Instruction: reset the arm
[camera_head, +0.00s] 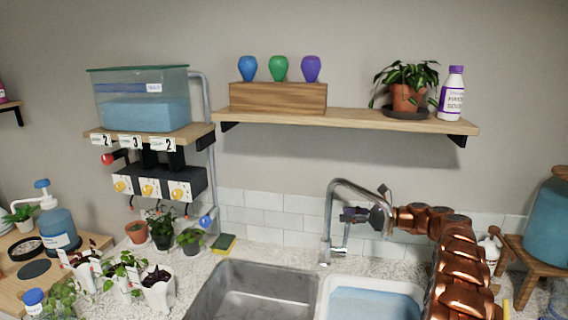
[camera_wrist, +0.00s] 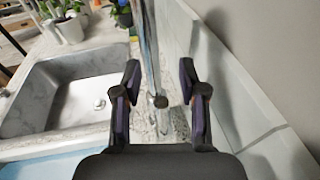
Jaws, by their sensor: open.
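My gripper (camera_wrist: 158,88) is open and empty in the wrist view, its two dark fingers apart with purple inner pads. The chrome faucet (camera_wrist: 150,45) shows between and beyond the fingers; I cannot tell the exact gap. In the head view my copper-coloured arm rises at the lower right and bends left, and the gripper (camera_head: 352,216) is beside the upright part of the faucet (camera_head: 328,225), partly overlapping it in the picture.
A steel sink (camera_head: 222,302) and a basin of blue water (camera_head: 372,304) lie below. A wooden shelf (camera_head: 360,121) with a potted plant (camera_head: 405,97) and a white bottle (camera_head: 452,94) is above. Several potted plants stand left. The tiled wall (camera_head: 265,217) is close behind.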

